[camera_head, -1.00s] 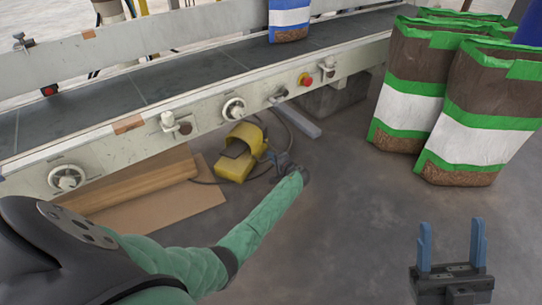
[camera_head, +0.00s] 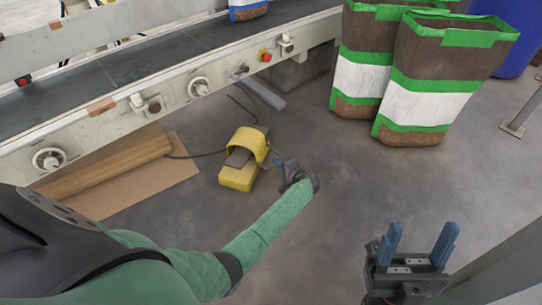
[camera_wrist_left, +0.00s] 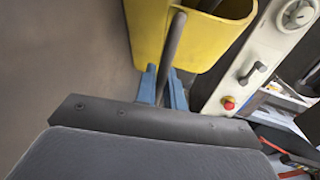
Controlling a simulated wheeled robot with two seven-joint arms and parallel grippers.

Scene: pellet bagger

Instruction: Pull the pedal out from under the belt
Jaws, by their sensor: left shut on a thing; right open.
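The yellow foot pedal (camera_head: 239,178) stands on the concrete floor in front of the conveyor belt (camera_head: 120,72), with clear floor between it and the belt's frame. Its dark cable runs back toward the belt. My left gripper (camera_head: 279,164) is at the pedal's right side, shut on its thin dark bar. In the left wrist view the dark bar (camera_wrist_left: 174,42) runs between the blue fingers (camera_wrist_left: 163,88), with the yellow housing (camera_wrist_left: 215,38) just beyond. My right gripper (camera_head: 421,230) is open and empty at the lower right, away from the pedal.
A cardboard sheet with a brown roll (camera_head: 108,166) lies left of the pedal. Brown, white and green bags (camera_head: 428,85) stand at the upper right. A red button (camera_head: 265,56) sits on the belt's frame. A grey post is at the right edge. The floor between is clear.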

